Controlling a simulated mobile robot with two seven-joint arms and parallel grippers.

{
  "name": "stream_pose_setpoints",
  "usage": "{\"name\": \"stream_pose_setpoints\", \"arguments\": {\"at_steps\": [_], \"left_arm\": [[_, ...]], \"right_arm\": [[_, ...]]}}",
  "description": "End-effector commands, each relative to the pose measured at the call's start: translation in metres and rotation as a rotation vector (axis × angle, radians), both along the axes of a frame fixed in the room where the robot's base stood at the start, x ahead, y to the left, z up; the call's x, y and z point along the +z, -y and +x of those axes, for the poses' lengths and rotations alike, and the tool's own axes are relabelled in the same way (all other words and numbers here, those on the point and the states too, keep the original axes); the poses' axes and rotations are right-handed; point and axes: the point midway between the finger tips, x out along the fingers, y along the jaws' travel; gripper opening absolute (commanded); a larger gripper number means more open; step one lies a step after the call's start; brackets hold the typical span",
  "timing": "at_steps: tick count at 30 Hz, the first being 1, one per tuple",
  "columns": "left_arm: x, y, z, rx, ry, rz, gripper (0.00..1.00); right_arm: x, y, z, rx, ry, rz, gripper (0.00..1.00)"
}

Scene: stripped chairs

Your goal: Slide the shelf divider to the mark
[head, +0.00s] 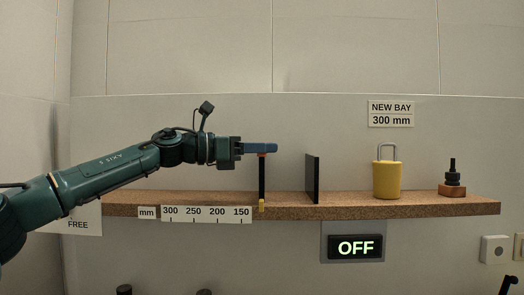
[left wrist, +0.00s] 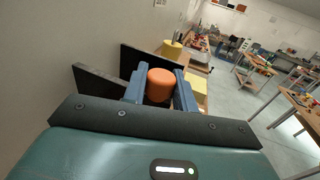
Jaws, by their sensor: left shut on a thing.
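My left gripper (head: 268,148) reaches in from the left and is shut on the orange knob on top of the black shelf divider (head: 262,180). The orange knob (left wrist: 160,86) sits between the blue fingers in the left wrist view. The divider stands upright on the brown shelf (head: 350,207). Its yellow pointer (head: 262,205) is at the shelf's front edge, right of the 150 end of the mm scale (head: 206,214). A sign (head: 391,114) reads NEW BAY 300 mm. My right gripper is not in view.
A second black upright panel (head: 313,179) stands right of the divider, with a gap. Further right are a yellow padlock (head: 387,180) and a dark fixture on a wooden block (head: 452,190). A display (head: 355,246) below reads OFF. The shelf left of the divider looks clear.

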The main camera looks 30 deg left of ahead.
Motion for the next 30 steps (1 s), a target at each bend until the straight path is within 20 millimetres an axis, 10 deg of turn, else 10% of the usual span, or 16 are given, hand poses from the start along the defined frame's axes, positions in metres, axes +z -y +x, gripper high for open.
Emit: {"name": "stream_pose_setpoints", "arguments": {"at_steps": [30], "left_arm": [[0.001,-0.024,-0.014,0.002,0.001,0.001,0.00]], "right_arm": [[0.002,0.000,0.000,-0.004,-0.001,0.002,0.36]]}}
